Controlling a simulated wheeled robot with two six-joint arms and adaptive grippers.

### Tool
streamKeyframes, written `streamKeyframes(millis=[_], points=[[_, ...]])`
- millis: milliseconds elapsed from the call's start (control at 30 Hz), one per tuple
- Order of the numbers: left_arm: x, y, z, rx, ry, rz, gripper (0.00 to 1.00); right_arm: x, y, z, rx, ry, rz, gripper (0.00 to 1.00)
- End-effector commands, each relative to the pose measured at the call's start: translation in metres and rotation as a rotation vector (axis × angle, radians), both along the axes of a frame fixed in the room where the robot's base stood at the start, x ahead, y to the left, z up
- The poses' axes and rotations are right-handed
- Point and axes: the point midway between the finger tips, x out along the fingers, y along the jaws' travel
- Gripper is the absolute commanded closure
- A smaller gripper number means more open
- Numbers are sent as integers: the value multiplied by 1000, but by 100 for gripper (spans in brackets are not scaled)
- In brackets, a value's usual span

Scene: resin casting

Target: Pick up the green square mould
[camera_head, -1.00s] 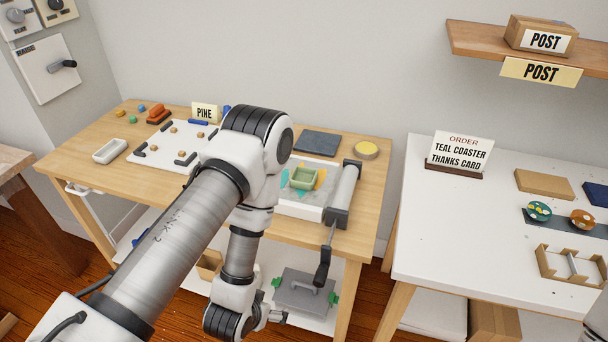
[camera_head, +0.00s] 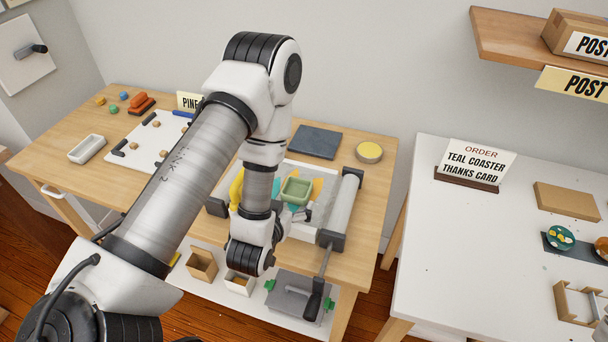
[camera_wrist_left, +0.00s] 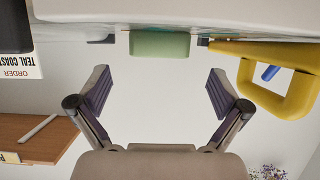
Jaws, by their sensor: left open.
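The green square mould (camera_head: 295,190) sits on the white bed of the roller press on the wooden table, next to teal and yellow-orange patches. In the left wrist view, which looks upside down, the green mould (camera_wrist_left: 160,43) shows from the side, between and beyond the two fingertips. My left gripper (camera_wrist_left: 160,85) is open and empty, its fingers spread wider than the mould and apart from it. In the head view my left wrist hides most of the gripper, close to the mould's near side.
A yellow object with a loop handle (camera_wrist_left: 280,80) stands beside the mould; part of it shows behind my arm (camera_head: 236,188). The press roller (camera_head: 342,205) lies right of the mould. A dark slate (camera_head: 315,142) and a round yellow-topped tin (camera_head: 369,152) are behind.

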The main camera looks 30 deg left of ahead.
Motion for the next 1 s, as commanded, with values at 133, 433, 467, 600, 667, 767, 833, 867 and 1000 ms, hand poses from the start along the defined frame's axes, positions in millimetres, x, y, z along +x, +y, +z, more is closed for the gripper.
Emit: streamKeyframes(millis=[133, 433, 467, 600, 667, 767, 833, 867, 1000], points=[[16, 4, -5, 1, -1, 1, 0, -1, 0, 5, 0, 2, -1, 60], [60, 17, -22, 1, -2, 0, 0, 0, 0, 20, 0, 1, -1, 60], [63, 18, -24, 0, -1, 0, 0, 0, 0, 21, 0, 1, -1, 60], [69, 19, -28, 1, 1, 0, 0, 0, 0, 21, 0, 1, -1, 60], [68, 19, -28, 0, 2, 0, 0, 0, 0, 20, 0, 1, -1, 60], [68, 19, -28, 0, 1, 0, 14, 0, 0, 20, 0, 1, -1, 60], [68, 19, -28, 0, 1, 0, 39, 0, 0, 20, 0, 2, -1, 60], [68, 19, -28, 0, 1, 0, 50, 0, 0, 20, 0, 2, -1, 60], [68, 19, -28, -1, 2, 0, 63, 0, 0, 20, 0, 2, -1, 60]])
